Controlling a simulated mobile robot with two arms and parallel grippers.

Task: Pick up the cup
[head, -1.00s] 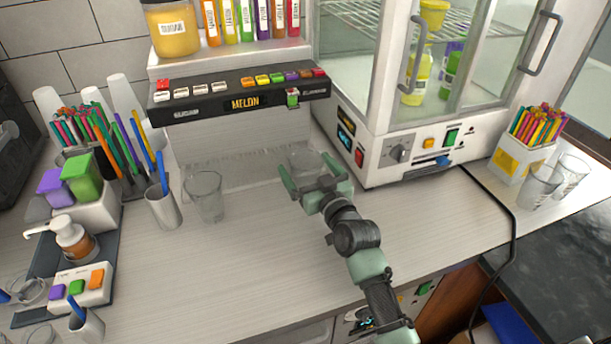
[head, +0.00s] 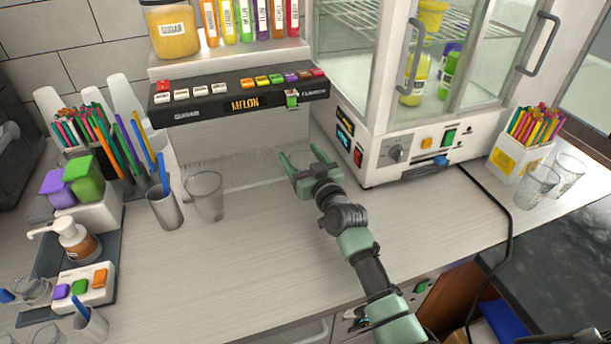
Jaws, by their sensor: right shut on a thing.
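A clear cup (head: 302,158) is faint between the fingers of my right gripper (head: 301,153), under the right part of the dispenser's front. The gripper is shut on it, its two green fingers on either side of the cup. The cup is see-through and mostly hidden by the hand, so I cannot tell whether its base touches the counter. A second clear cup (head: 205,197) stands upright on the counter to the left, apart from the gripper. My left gripper is not in view.
The dispenser (head: 240,100) stands behind the gripper and the glass cabinet (head: 410,150) to its right. A metal cup with a blue straw (head: 166,210) stands left of the second cup. The counter (head: 240,265) in front is clear. More clear cups (head: 537,187) stand far right.

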